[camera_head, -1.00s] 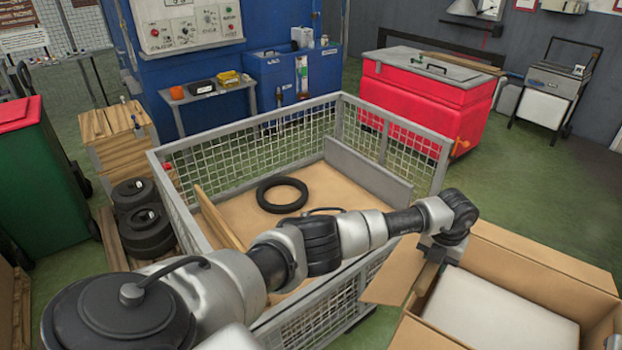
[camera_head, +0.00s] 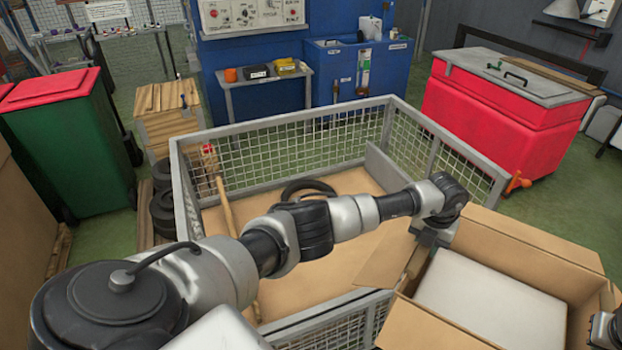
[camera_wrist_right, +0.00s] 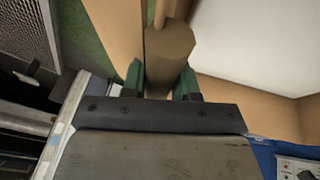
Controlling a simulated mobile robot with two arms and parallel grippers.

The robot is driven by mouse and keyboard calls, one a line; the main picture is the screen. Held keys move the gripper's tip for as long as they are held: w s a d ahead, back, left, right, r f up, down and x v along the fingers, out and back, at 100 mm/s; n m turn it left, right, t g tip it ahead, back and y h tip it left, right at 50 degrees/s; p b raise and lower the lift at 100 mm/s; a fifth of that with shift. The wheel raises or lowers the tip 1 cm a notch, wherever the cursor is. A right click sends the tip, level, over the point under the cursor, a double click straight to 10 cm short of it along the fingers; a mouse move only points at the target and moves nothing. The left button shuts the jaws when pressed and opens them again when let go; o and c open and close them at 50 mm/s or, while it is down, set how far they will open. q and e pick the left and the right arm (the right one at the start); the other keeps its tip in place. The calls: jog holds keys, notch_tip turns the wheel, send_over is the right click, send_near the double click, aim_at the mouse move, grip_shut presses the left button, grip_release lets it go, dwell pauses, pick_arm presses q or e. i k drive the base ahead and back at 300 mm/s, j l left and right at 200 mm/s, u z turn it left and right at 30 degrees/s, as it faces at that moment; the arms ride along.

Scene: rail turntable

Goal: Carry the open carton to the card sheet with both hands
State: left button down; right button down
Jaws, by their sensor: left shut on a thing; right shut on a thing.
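The open carton (camera_head: 487,323) is at the lower right of the head view, flaps spread, with a white block (camera_head: 490,297) inside. My left gripper (camera_head: 420,256) is at its left wall and shut on it; the fingertips are hardly visible. My right gripper (camera_wrist_right: 165,82) shows in the right wrist view, its green fingers shut on a brown piece of the carton (camera_wrist_right: 168,50). Only a dark bit of my right arm shows at the head view's right edge. A flat brown sheet (camera_head: 340,268) covers the floor of the mesh cage; I cannot tell whether it is the card sheet.
The mesh cage (camera_head: 290,128) stands close, left of and behind the carton, with a black tyre (camera_head: 308,187) and a wooden pole (camera_head: 228,208) in it. A red chest (camera_head: 500,105) stands beyond at right. A green bin (camera_head: 70,140) is at left.

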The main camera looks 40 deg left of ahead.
aim_at(340, 254)
jog(key=i+u, duration=0.3)
jog(key=u, duration=0.15)
jog(key=i+l+u, duration=0.2)
jog(key=u, duration=0.3)
jog(key=i+l+u, duration=0.2)
jog(key=i+u, duration=0.2)
jog(key=i+l+u, duration=0.35)
jog(key=k+j, duration=0.05)
